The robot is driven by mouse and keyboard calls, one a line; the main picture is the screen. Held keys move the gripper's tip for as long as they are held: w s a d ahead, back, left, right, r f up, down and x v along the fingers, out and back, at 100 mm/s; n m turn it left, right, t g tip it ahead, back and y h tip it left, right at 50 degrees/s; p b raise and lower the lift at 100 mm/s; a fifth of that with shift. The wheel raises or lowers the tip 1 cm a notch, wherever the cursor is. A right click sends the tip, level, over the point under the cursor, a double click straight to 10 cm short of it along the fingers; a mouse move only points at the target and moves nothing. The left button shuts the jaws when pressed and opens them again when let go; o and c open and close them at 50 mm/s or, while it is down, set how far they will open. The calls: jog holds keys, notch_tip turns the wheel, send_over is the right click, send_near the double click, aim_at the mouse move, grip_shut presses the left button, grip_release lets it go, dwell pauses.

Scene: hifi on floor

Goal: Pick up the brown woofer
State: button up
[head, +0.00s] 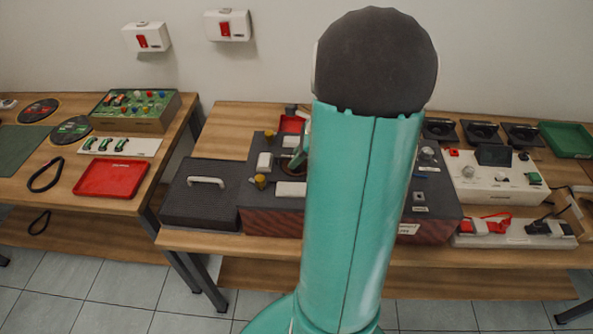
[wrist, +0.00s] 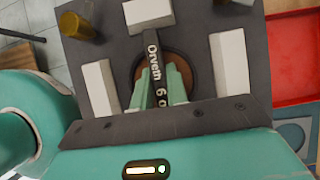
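In the wrist view the brown woofer (wrist: 191,68) is a round brown disc with a dark rim, set in a dark grey panel. A dark bar (wrist: 153,52) lettered "Orveth 6" crosses its middle. My gripper (wrist: 163,80) has its two teal fingers on either side of this bar, over the woofer. The fingers lie close to the bar, but I cannot tell whether they press on it. The fingers and bar hide much of the disc.
White blocks (wrist: 229,62) and a yellow-brown knob (wrist: 77,25) stand near the woofer. A red tray (wrist: 291,60) lies to the right. In the head view a dark lidded case (head: 202,194) is left of the equipment, and a white control box (head: 494,178) is to the right.

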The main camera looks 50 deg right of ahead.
grip_shut()
jog(key=shift+r, duration=0.2)
dwell(1.1)
jog(key=shift+r, duration=0.3)
notch_tip(320, 180, up, 2)
jog(key=shift+r, duration=0.2)
jog(key=s+a+r, duration=0.1)
jog(key=s+r, duration=0.8)
jog(key=s, duration=0.5)
jog(key=shift+a+r, duration=0.3)
jog(key=shift+r, duration=0.05)
